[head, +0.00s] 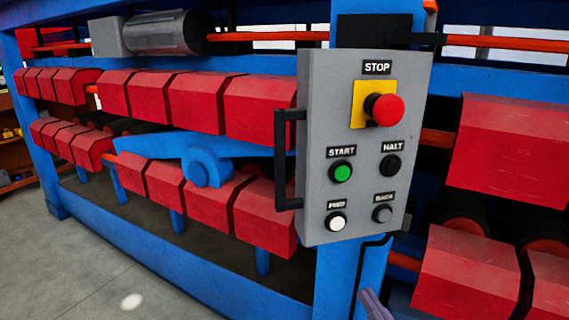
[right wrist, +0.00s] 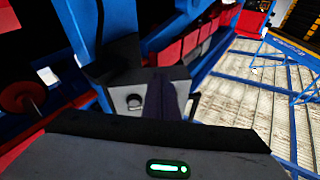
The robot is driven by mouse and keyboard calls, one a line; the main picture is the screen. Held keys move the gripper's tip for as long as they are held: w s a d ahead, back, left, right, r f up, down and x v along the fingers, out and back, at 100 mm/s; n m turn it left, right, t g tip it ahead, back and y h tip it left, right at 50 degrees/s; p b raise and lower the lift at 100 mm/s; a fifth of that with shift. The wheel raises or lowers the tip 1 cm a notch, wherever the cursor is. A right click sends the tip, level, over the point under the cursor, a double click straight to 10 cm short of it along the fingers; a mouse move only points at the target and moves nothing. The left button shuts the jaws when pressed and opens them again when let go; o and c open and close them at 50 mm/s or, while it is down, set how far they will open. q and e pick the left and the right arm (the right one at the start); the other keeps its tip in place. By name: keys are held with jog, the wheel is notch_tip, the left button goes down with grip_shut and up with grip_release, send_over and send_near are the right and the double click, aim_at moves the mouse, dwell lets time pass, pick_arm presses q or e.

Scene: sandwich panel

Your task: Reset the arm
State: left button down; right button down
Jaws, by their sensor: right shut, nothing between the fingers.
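A grey control panel (head: 316,95) is mounted on a blue post in the head view. It carries a red stop button (head: 384,109) on a yellow plate, a green start button (head: 342,172), a black halt button (head: 391,165), a white button (head: 336,222) and a dark grey button (head: 382,214). The tip of my right gripper (head: 375,304) shows at the bottom edge, below the panel and apart from it. In the right wrist view my right gripper (right wrist: 164,98) is shut and empty. My left gripper is out of view.
Red blocks (head: 196,103) line the blue machine frame (head: 190,270) on both sides of the panel. A black handle (head: 283,160) stands out from the panel's left side. Grey floor (head: 90,265) lies open at the lower left. A red round part (right wrist: 20,97) shows in the right wrist view.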

jog(key=s+f+m+g+h, duration=0.1)
jog(key=s+f+g+h, duration=0.2)
jog(key=f, duration=0.7)
jog(key=s+f+g+h, duration=0.25)
jog(key=s+f, duration=0.25)
jog(key=f, duration=0.4)
jog(key=s+a+f+g, duration=0.1)
jog(key=s+f+g, duration=0.5)
jog(key=s+f, duration=0.4)
jog(key=shift+s+a+f+n+y, duration=0.25)
jog(key=shift+s+n+y, duration=0.15)
jog(key=shift+s+y, duration=0.05)
